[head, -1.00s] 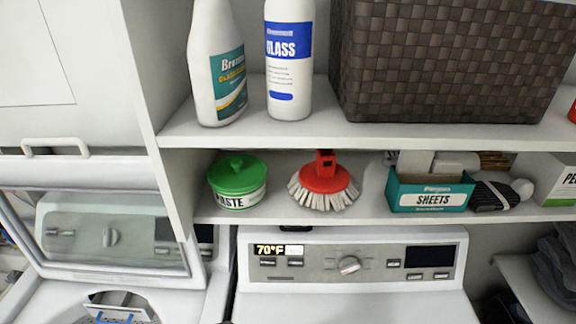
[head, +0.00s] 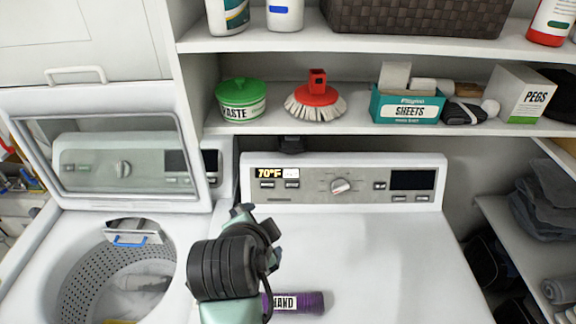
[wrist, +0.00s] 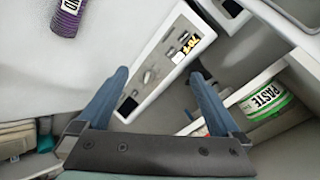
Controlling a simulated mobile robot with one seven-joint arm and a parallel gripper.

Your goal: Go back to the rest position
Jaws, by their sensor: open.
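My gripper (wrist: 153,95) is open in the wrist view, its two blue fingers spread apart with nothing between them. In the head view my arm's wrist shows low in the middle, above the white dryer top, and its fingers are mostly hidden there. A purple cylinder labelled HAND (head: 298,302) lies on the dryer top beside my arm. It also shows at the upper left of the wrist view (wrist: 70,14), apart from the fingers.
The dryer panel (head: 345,185) and the lower shelf (head: 270,125) are behind my arm. The shelf holds a green-lidded PASTE tub (head: 240,100), a red brush (head: 316,98) and a SHEETS box (head: 407,105). An open washer (head: 60,245) stands left. The dryer top's right side is clear.

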